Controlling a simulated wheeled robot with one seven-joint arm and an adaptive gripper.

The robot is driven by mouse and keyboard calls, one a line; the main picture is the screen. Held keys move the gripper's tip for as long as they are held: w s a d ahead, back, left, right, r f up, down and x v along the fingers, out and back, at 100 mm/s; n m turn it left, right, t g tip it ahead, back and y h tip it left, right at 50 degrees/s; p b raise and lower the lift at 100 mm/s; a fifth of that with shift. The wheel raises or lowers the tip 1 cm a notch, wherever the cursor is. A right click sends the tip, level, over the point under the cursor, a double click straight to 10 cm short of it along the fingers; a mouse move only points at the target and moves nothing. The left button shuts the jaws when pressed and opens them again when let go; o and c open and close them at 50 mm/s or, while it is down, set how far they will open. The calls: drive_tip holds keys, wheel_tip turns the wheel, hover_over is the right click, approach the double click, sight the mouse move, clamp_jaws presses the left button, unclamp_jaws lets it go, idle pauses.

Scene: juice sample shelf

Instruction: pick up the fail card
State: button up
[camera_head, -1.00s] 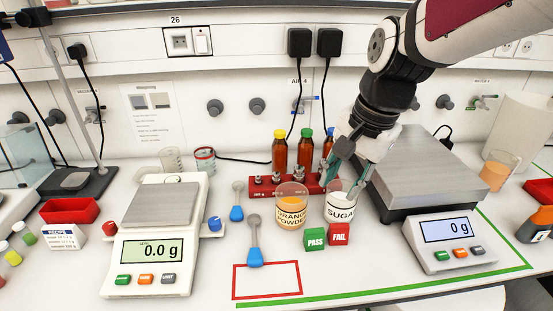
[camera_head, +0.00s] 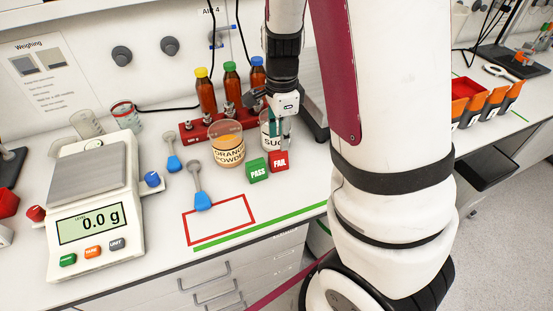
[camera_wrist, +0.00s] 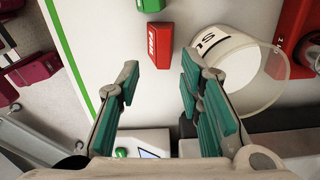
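The fail card (camera_head: 279,161) is a small red block with white FAIL lettering, standing on the bench in the head view. The green PASS card (camera_head: 257,170) stands just left of it. In the wrist view the fail card (camera_wrist: 160,45) lies ahead of the fingertips, between their lines, with clear space around it. My gripper (camera_wrist: 158,82) is open and empty, its two teal-padded fingers spread apart. In the head view my gripper (camera_head: 283,128) hangs just above and behind the fail card, in front of the sugar beaker (camera_head: 266,130).
The sugar beaker (camera_wrist: 238,65) stands close to the right finger in the wrist view. The orange powder beaker (camera_head: 228,150) is left of it, and the red bottle rack (camera_head: 190,132) is behind.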

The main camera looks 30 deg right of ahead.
sight(278, 152)
drive_tip(key=shift+w+a+f, duration=0.1)
drive_tip(key=shift+a+f, duration=0.05)
drive_tip(key=shift+f, duration=1.55)
drive_tip(key=shift+w+a+f, duration=0.1)
drive_tip(key=shift+f, duration=1.55)
drive_tip(key=shift+c, duration=0.6)
clamp_jaws()
